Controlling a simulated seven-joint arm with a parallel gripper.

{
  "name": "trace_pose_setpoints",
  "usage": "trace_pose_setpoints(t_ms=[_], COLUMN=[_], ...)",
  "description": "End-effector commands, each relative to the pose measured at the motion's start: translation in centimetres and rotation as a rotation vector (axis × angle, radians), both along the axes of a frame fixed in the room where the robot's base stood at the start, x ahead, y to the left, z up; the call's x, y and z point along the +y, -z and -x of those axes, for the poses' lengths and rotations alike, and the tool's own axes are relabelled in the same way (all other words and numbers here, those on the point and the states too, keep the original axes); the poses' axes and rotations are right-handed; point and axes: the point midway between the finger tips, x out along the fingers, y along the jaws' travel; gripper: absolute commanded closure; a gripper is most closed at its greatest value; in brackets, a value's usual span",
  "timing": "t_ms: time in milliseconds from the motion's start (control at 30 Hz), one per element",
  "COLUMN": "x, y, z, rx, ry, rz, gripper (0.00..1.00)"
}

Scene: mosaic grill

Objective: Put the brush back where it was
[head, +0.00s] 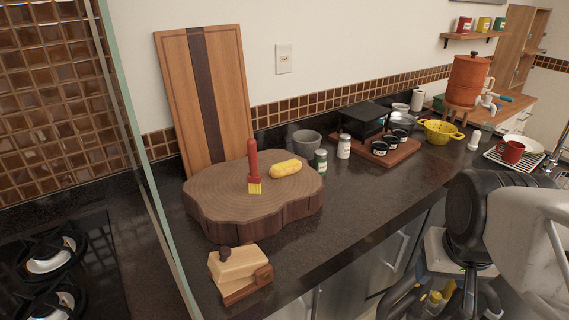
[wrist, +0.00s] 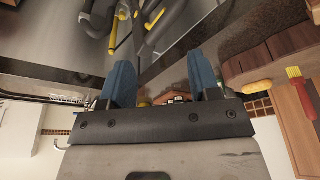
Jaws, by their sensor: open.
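The brush (head: 253,160) has a red handle and yellow bristles. It is on the thick wooden slab (head: 205,205) on the counter, handle up and bristles down at the slab's top. I cannot tell whether it stands free or leans. The brush also shows at the right edge of the wrist view (wrist: 305,95). A yellow corn cob (head: 286,168) lies on the slab to the right of the brush. My gripper (wrist: 161,80) shows its two blue fingers wide apart in the wrist view, with nothing between them, well away from the brush.
A wooden box with a dark knob (head: 240,268) sits in front of the slab. A tall cutting board (head: 215,95) leans on the wall behind it. A grey bowl (head: 307,142) and two shakers stand to the right. The counter front right of the slab is clear.

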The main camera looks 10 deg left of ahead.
Motion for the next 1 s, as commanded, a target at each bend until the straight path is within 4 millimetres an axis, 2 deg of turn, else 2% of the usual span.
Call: trace_pose_setpoints(t_ms=[167,267,467,700,1000], x=[1.1,2.1,5.3,10.6,19.0], y=[0.2,0.2,0.1,-0.1,-0.3], z=[-3.7,-6.6,-12.8,-19.1,-24.7], rx=[-0.095,-0.175,-0.361,-0.580,-0.844], ry=[-0.037,-0.070,-0.149,-0.259,-0.407], rz=[0.014,0.020,0.016,-0.023,-0.129], gripper=[0.44,0.44,0.44,0.44,0.44])
